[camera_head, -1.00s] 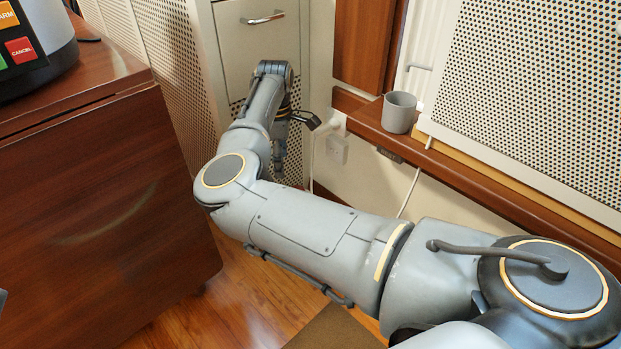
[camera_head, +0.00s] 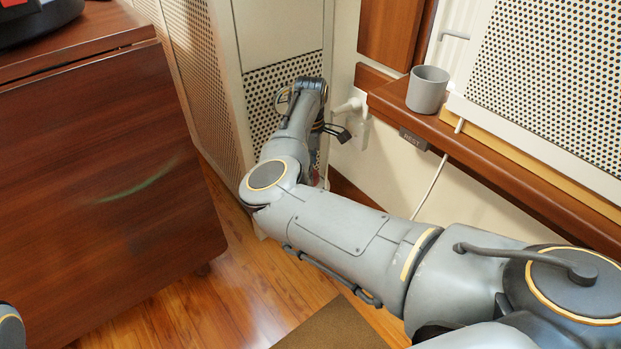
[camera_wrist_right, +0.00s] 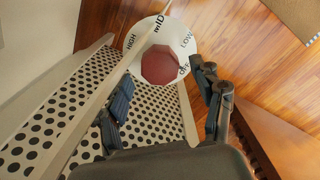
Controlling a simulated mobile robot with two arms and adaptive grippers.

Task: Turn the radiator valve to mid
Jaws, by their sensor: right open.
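The radiator valve shows in the right wrist view as a dark red faceted knob (camera_wrist_right: 161,66) on a round white dial (camera_wrist_right: 149,38) marked HIGH, MID, LOW and OFF. I cannot make out a pointer on the knob. My right gripper (camera_wrist_right: 164,82) is open, with one dark finger to the left of the knob and the other to its right, near the OFF mark. I cannot tell whether either finger touches it. In the head view, my right arm reaches to the perforated panel, and its wrist hides most of the valve area. My left gripper is out of view.
A wooden cabinet (camera_head: 95,180) stands at the left. A grey mug (camera_head: 427,90) sits on the wooden ledge (camera_head: 480,147) at the right, above a white cable. A perforated panel (camera_head: 262,90) is behind my right wrist. Open wooden floor (camera_head: 215,300) lies between.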

